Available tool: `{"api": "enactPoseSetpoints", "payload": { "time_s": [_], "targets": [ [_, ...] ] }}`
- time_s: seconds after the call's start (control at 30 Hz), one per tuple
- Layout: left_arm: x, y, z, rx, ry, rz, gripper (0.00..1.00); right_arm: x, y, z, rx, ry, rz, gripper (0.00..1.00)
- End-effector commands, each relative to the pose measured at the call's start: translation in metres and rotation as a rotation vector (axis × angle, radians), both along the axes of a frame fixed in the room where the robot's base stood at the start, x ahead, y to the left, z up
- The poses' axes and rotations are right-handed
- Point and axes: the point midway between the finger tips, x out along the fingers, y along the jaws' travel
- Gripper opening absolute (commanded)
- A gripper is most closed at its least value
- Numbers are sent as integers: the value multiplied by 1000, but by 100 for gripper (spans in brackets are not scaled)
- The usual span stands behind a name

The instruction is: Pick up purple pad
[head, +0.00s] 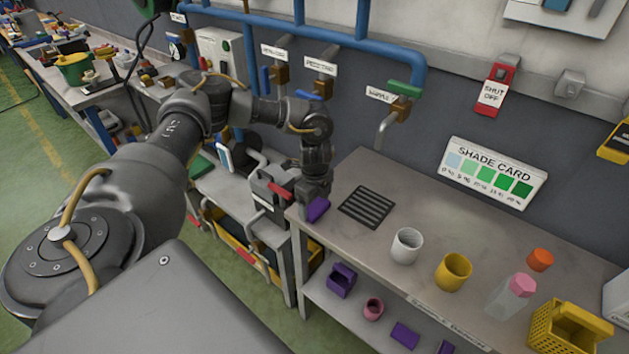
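A small purple pad (317,209) is at the left edge of the grey bench, right at the lower end of my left gripper (314,195). The gripper points down, and its fingertips are small and dark against the pad. I cannot tell whether they are closed on the pad or only touching or above it. Another flat purple piece (404,335) lies on the shelf under the bench, with a purple holder (342,280) on the same shelf. My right gripper is not in view.
The grey bench (425,228) holds a black grate (366,207), a white cup (406,246), a yellow cup (453,272), a pink-capped bottle (512,295), an orange piece (540,260) and a yellow basket (567,330). Taps with blue pipes (340,38) hang over the back left.

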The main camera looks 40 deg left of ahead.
Motion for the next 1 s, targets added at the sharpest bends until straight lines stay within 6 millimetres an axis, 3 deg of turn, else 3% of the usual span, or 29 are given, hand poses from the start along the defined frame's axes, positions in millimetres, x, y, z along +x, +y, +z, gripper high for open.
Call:
{"api": "enactPoseSetpoints", "payload": {
  "time_s": [0.17, 0.57, 0.73, 0.9, 1.0],
  "targets": [
    [0, 0, 0, 0, -1, 0, 59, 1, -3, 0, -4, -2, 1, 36],
    [1, 0, 10, -1, -3, 0, 59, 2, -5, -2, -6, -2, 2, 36],
    [0, 0, 34, -2, -4, -2, 59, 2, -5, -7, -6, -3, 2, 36],
    [-33, -3, 70, -2, -7, -5, 59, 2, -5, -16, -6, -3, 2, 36],
    [-53, -4, 99, 1, -7, -5, 59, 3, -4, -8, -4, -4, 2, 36]
  ]
}}
